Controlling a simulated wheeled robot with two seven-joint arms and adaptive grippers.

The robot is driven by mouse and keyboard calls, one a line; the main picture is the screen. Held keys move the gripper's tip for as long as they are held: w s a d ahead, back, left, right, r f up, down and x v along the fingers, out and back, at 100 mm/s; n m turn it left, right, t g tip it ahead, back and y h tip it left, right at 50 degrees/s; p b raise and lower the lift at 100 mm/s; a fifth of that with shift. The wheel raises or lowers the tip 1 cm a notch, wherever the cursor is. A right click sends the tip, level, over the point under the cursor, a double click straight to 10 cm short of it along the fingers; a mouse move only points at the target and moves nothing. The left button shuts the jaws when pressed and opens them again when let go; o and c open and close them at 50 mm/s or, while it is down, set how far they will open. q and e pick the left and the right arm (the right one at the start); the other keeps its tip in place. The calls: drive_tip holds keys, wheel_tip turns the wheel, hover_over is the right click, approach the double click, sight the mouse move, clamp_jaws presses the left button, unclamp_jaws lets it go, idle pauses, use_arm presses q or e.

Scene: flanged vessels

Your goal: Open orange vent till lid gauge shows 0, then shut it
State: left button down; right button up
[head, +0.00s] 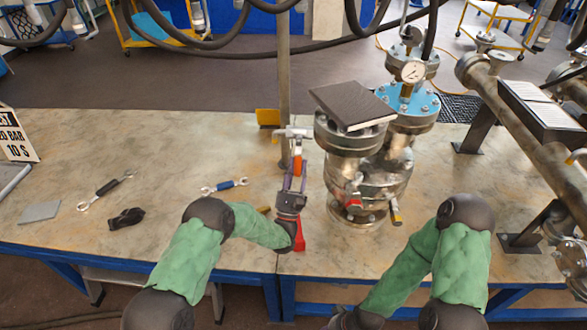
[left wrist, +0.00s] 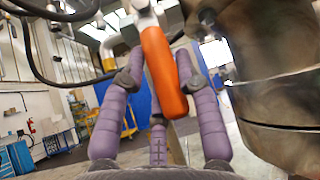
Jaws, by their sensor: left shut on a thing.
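The orange vent handle (head: 298,164) hangs below a silver fitting (head: 293,133) to the left of the steel vessels. My left gripper (head: 295,172) has its purple fingers on it. In the left wrist view the orange handle (left wrist: 163,70) stands tilted between the purple fingers (left wrist: 160,85). The round white gauge (head: 413,72) is above the blue flanged lid (head: 422,101) of the rear vessel. Its needle is too small to read. My right arm shows at the bottom right, but its gripper fingers are not visible.
A red-handled valve (head: 353,198) and a yellow-handled one (head: 396,213) are low on the vessels. Wrenches (head: 105,189) and a black item (head: 126,218) lie left. Pipework (head: 530,130) fills the right. The left tabletop is mostly clear.

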use_arm(q)
drive_tip(key=shift+d+f, duration=0.1)
drive_tip(key=shift+d, duration=0.05)
drive_tip(key=c, duration=0.9)
unclamp_jaws()
drive_tip(key=shift+o, duration=0.2)
drive_tip(key=v, duration=1.2)
